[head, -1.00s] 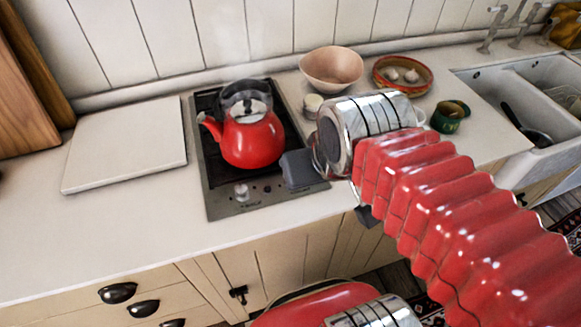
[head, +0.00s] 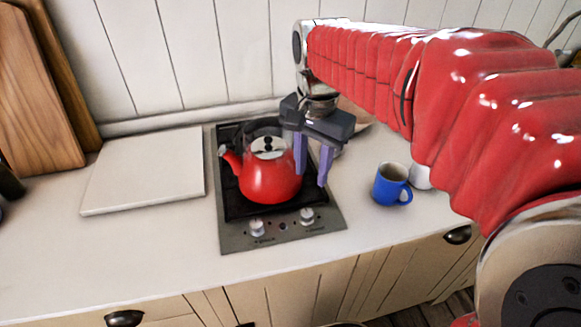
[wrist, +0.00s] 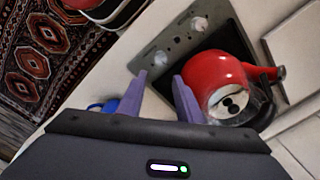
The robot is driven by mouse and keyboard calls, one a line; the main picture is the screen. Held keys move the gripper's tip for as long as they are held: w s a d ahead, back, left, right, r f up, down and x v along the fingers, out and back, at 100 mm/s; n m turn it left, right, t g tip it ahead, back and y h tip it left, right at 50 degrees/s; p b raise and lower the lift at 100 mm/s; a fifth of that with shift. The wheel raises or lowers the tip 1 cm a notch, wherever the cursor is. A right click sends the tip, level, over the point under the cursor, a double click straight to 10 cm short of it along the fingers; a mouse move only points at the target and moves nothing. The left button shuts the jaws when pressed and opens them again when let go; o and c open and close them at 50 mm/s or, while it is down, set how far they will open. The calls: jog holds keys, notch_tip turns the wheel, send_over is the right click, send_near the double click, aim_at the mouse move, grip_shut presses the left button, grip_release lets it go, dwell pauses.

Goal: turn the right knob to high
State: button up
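The right knob (head: 307,216) is a small silver knob on the front strip of the hob (head: 234,240). In the wrist view the right knob (wrist: 160,58) lies just beyond my fingertips. The left knob (head: 257,229) is beside it and also shows in the wrist view (wrist: 199,24). My gripper (head: 312,178) points down with its two purple fingers apart and nothing between them. It hangs above the right side of the hob, behind the right knob in the head view, and does not appear to touch it. The fingers also show in the wrist view (wrist: 158,78). The knob's exact setting is too small to read.
A red kettle (head: 268,182) stands on the hob, close left of my fingers. A blue mug (head: 387,186) stands on the counter to the right. A white board (head: 145,170) lies to the left. The counter in front of the hob is clear.

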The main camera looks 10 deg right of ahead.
aim_at(307, 211)
jog(key=shift+w+m, duration=0.4)
jog(key=shift+w, duration=0.1)
jog(key=shift+f, duration=0.2)
notch_tip(307, 211, down, 14)
jog(key=shift+r, duration=0.2)
dwell(0.3)
jog(key=c, duration=0.8)
